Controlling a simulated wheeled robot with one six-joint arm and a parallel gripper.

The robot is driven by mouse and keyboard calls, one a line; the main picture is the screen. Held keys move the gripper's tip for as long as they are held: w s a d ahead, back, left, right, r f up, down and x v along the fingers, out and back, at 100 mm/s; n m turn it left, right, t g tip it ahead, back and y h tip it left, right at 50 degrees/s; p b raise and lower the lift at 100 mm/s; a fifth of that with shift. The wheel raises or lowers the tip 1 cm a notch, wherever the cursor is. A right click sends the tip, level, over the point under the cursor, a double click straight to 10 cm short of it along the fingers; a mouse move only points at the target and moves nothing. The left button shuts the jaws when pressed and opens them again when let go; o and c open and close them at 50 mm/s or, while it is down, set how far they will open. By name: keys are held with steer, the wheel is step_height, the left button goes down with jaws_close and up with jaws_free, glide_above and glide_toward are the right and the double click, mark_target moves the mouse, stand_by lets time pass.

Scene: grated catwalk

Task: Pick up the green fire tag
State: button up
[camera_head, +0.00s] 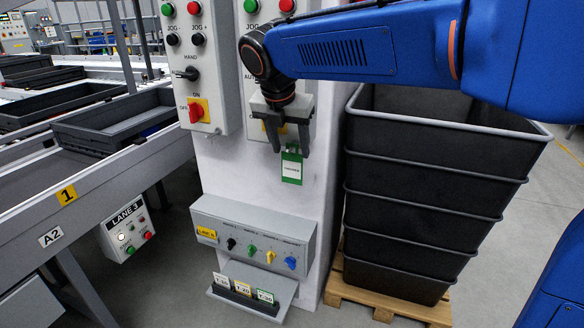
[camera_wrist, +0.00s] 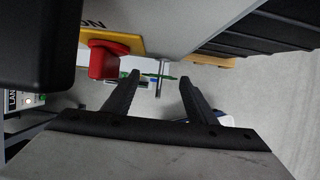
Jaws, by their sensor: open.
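A green tag (camera_head: 291,168) with a white label hangs against the front of the pale column, just below my gripper (camera_head: 289,150); its lettering is too small to read. In the wrist view the tag shows nearly edge-on as a thin green strip (camera_wrist: 168,77) at a grey peg, between and beyond the fingertips. My gripper is open, its two fingers pointing down, and it also shows in the wrist view (camera_wrist: 160,78). I cannot tell whether a finger touches the tag.
Below, a grey box (camera_head: 255,240) carries coloured knobs, and a small rack (camera_head: 222,295) holds several tags. A red rotary switch (camera_wrist: 104,60) is close on the left in the wrist view. Stacked black crates (camera_head: 430,200) stand on a pallet at right; a conveyor (camera_head: 90,195) is at left.

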mark_target(291, 155)
steer(key=shift+x, duration=1.85)
steer(key=shift+c, duration=0.7)
steer(key=c, duration=0.6)
steer(key=shift+o, duration=0.2)
steer(key=shift+a+r, duration=0.1)
steer(key=shift+r, duration=0.1)
steer(key=shift+r, duration=0.1)
